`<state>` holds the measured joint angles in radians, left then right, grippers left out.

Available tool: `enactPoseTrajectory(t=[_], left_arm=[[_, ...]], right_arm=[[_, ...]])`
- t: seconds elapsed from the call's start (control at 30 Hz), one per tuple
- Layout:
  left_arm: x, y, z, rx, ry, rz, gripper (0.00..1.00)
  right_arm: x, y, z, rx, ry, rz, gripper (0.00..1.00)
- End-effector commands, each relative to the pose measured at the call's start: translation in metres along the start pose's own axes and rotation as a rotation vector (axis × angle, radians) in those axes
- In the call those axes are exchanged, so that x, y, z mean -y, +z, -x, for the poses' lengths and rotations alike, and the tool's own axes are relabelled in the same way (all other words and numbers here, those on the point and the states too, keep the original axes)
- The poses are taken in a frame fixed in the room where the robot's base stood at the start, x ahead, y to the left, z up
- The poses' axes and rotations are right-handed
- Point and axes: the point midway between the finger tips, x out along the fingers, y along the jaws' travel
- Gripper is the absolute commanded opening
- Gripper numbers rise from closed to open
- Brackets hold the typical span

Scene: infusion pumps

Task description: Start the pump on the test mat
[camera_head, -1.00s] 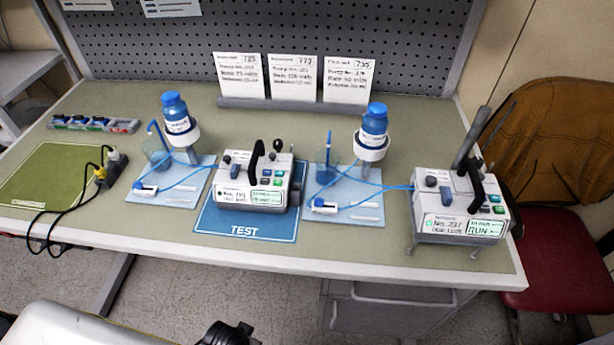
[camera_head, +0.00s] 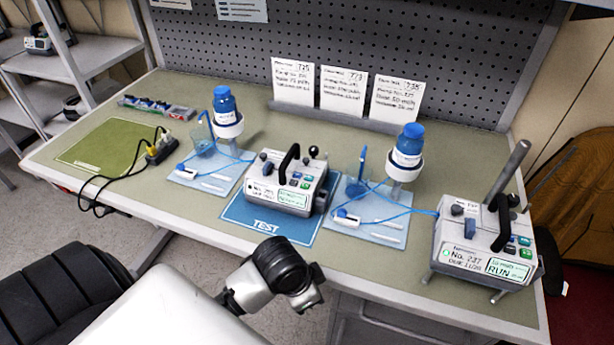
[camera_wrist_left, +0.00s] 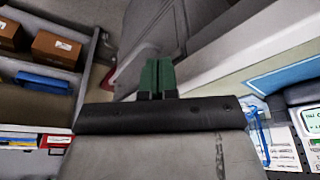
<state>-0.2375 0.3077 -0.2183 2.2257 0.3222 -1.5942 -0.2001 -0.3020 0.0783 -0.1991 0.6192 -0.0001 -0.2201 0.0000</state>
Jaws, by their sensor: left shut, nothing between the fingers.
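The pump (camera_head: 262,168) on the test mat is a white and grey box with a black carrying handle, a lit greenish screen and small coloured buttons. Its screen text is too small to read. It stands upright on the blue test mat (camera_head: 262,226) marked TEST. In the left wrist view a pump with a lit screen (camera_wrist_left: 313,120) is cut off at the right edge. My left gripper (camera_wrist_left: 157,76) has two green fingers, closed together and empty. In the head view my left arm is low in front of the bench, short of the mat; its fingertips are not clear there. My right gripper is out of view.
A second pump (camera_head: 484,240) showing RUN stands at the bench's right end. Blue bottles (camera_head: 224,102) (camera_head: 408,142) on stands with tubing flank the test mat. A green mat (camera_head: 105,146) and black cables (camera_head: 100,190) are at left. Three cards (camera_head: 343,95) stand behind.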

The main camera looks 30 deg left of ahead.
Motion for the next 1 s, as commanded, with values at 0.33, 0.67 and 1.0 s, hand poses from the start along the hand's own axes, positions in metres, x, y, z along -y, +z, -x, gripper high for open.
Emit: enactPoseTrajectory(t=[0.33, 0.67, 1.0], left_arm=[[0.059, -0.059, 0.02, 0.04, 0.083, -0.363, 0.0], [0.158, -0.107, 0.087, 0.096, 0.153, -0.606, 0.0], [0.232, -0.127, 0.184, 0.054, 0.208, -0.696, 0.0]], right_arm=[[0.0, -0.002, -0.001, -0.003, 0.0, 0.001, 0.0], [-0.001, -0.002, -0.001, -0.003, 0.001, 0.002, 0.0], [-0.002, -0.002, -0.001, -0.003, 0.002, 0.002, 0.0]])
